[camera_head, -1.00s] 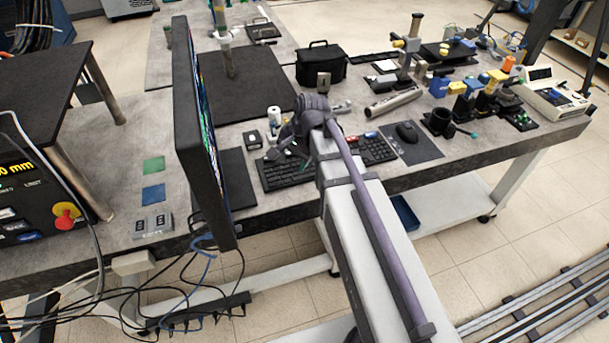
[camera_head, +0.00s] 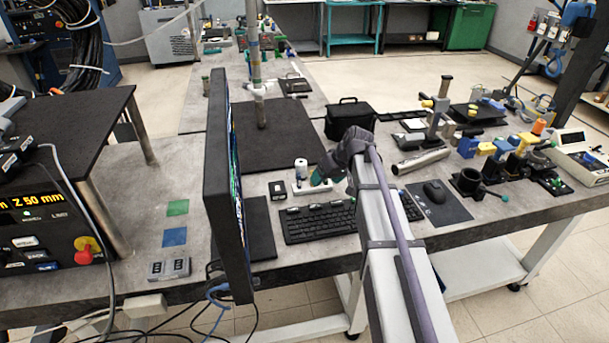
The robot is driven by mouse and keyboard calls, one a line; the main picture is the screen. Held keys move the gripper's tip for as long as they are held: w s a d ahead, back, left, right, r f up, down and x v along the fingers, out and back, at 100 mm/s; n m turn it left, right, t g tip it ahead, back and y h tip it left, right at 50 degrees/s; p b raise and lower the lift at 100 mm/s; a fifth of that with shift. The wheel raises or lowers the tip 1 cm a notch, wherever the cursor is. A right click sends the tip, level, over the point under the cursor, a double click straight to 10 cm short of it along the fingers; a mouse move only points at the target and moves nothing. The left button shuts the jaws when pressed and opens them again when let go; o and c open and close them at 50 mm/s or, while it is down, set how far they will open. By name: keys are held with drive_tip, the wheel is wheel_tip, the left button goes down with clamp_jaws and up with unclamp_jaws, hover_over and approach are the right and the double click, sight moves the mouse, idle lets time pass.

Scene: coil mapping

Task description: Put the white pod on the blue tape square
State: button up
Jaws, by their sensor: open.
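The blue tape square (camera_head: 174,236) lies flat and bare on the grey bench at the left, in front of a green square (camera_head: 177,208). A small white upright cylinder with a dark band (camera_head: 300,168) stands behind the keyboard; it may be the white pod, but it is too small to be sure. My gripper (camera_head: 321,180) is low over the bench just right of this cylinder, largely hidden by my arm. Its jaws are open, and I see nothing held in them.
A monitor (camera_head: 216,165) stands upright between the squares and the keyboard (camera_head: 312,224). A small dark box (camera_head: 278,189) is left of the cylinder. A grey plate with two switches (camera_head: 169,269) lies in front of the blue square. A black bag (camera_head: 350,118) stands behind my arm.

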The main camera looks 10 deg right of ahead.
sight(302, 162)
drive_tip(key=w+r+n+t+y, duration=0.25)
drive_tip(key=w+n, duration=0.35)
drive_tip(key=w, duration=0.4)
drive_tip(key=shift+h, duration=0.25)
drive_tip(key=b+x, duration=0.4)
drive_tip(key=shift+w+f, duration=0.1)
drive_tip(key=shift+f, duration=0.2)
drive_tip(key=shift+w+a+f, duration=0.15)
drive_tip(key=shift+w+a, duration=0.05)
drive_tip(key=shift+a, duration=0.1)
drive_tip(key=b+x, duration=0.4)
drive_tip(key=x, duration=0.1)
drive_tip(key=shift+w+d, duration=0.1)
drive_tip(key=c, duration=1.2)
drive_tip(key=shift+o, duration=0.2)
wheel_tip(302, 162, up, 11)
drive_tip(key=p, duration=1)
drive_tip(key=shift+f+p, duration=0.2)
drive_tip(key=shift+p, duration=0.2)
drive_tip(key=shift+f, duration=0.2)
